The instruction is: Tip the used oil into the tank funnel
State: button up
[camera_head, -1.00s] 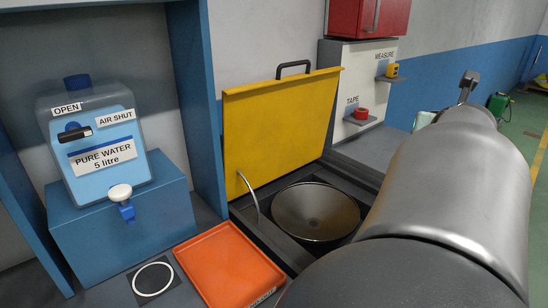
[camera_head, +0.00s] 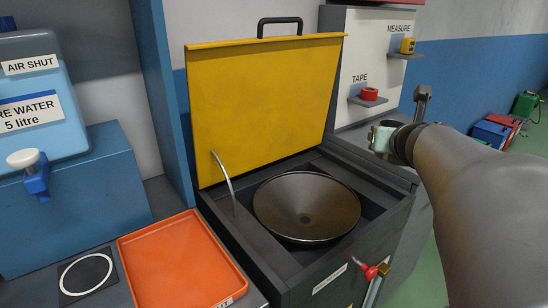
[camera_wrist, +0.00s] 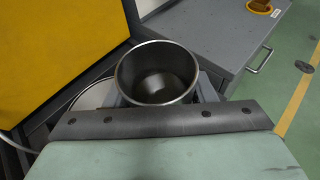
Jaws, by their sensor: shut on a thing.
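The dark tank funnel (camera_head: 306,205) sits in the open grey tank box (camera_head: 265,262). Its yellow lid (camera_head: 262,105) stands raised behind. My gripper (camera_head: 384,140), with pale green pads, is to the right of the funnel and above the box's right edge. In the wrist view it is shut on a round metal pot (camera_wrist: 133,68), seen from above through its open mouth. The pot's inside is dark with a faint sheen; I cannot tell the oil level. Part of the funnel rim (camera_wrist: 88,97) shows left of the pot. Where the fingers meet the pot is hidden.
An orange tray (camera_head: 180,262) lies left of the tank. A thin bent tube (camera_head: 223,180) rises at the tank's left edge. A red-handled valve (camera_head: 371,272) juts from the front. A red tape roll (camera_head: 369,94) sits on a shelf behind. A blue water stand (camera_head: 75,205) is far left.

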jog(key=a+f+n+y+b, duration=0.2)
jog(key=a+f+b, duration=0.2)
jog(key=a, duration=0.4)
jog(key=a+f+n+y+b, duration=0.2)
jog(key=a+f+b, duration=0.2)
jog(key=a+f, duration=0.3)
jog(key=w+a+f+n+y+b, duration=0.1)
jog(key=a+f+n+y+b, duration=0.1)
jog(key=a+f, duration=0.4)
jog(key=shift+a+f+g+y+b, duration=0.2)
jog(key=shift+a+b, duration=0.35)
jog(key=shift+a, duration=0.45)
jog(key=shift+a+f+g+y+b, duration=0.1)
jog(key=shift+a+y+b, duration=0.2)
jog(key=shift+a+b, duration=0.45)
jog(key=shift+a+r, duration=0.1)
jog(key=shift+a, duration=0.1)
jog(key=shift+d+p, duration=0.1)
jog(key=shift+p, duration=0.45)
